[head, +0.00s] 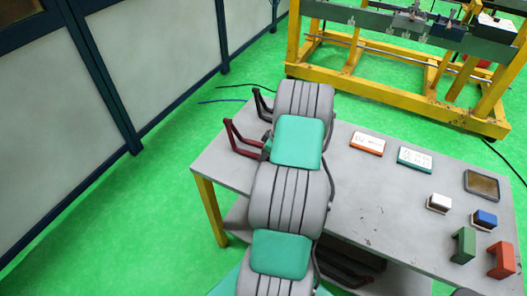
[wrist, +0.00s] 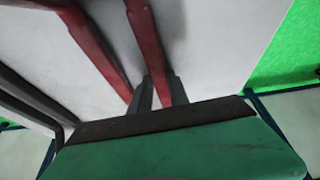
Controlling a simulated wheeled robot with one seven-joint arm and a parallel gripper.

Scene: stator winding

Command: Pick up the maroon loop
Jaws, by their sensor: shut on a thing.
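The maroon loop (head: 236,140) is an angular U-shaped piece near the left edge of the grey table (head: 375,190). My gripper (head: 266,148) is at its right end, mostly hidden in the head view by my arm. In the wrist view two maroon bars of the loop (wrist: 148,40) run from the top toward the fingers. My gripper (wrist: 160,90) is shut on the right-hand bar, with one grey finger on each side. I cannot tell whether the loop touches the table.
A black loop (head: 262,104) lies just behind; it also shows at left in the wrist view (wrist: 35,100). Two labelled plates (head: 367,143), a dark tray (head: 482,184) and several small blocks are on the table's right. A yellow-framed bench (head: 400,95) stands behind.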

